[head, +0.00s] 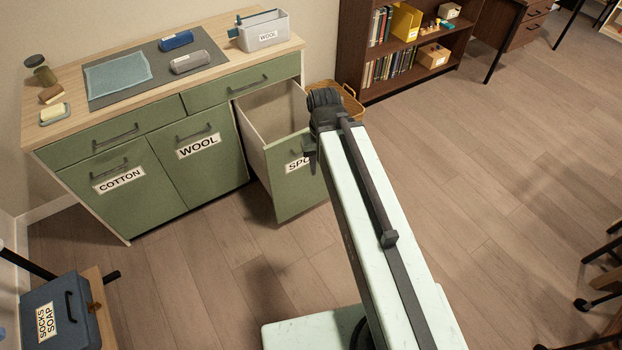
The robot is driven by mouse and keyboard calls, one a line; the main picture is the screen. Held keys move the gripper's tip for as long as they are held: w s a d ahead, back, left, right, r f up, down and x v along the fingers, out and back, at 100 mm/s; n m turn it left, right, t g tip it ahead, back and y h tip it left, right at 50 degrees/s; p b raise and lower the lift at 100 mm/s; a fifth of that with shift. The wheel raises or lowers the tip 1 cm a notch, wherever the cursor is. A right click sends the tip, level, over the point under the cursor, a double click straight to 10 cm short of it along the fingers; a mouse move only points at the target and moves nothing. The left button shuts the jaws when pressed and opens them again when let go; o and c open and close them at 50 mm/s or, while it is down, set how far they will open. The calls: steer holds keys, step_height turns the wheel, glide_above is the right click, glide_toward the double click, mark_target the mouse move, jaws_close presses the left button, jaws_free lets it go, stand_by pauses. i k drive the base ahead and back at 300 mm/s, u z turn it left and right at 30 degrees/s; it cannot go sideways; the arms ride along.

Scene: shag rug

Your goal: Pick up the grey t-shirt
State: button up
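A rolled grey bundle (190,62), which looks like the grey t-shirt, lies on the dark grey mat (135,88) on the cabinet's worktop. A rolled blue bundle (176,40) lies just behind it, and a flat light-blue cloth (118,75) lies to its left on the mat. My gripper (312,155) is at the far end of my pale arm, in front of the open drawer and to the right of and apart from the grey bundle. Its fingers are dark and mostly hidden, so I cannot tell their opening or see anything held.
The green cabinet has a pulled-out drawer (300,185) on its right, beside my arm. Soap (53,113) and a jar (40,70) are at left. A blue box (60,315) sits lower left.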

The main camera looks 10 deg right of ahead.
mark_target(184, 63)
steer(key=z, duration=0.2)
steer(key=i, duration=1.15)
steer(key=u, duration=2.6)
steer(key=i, duration=1.45)
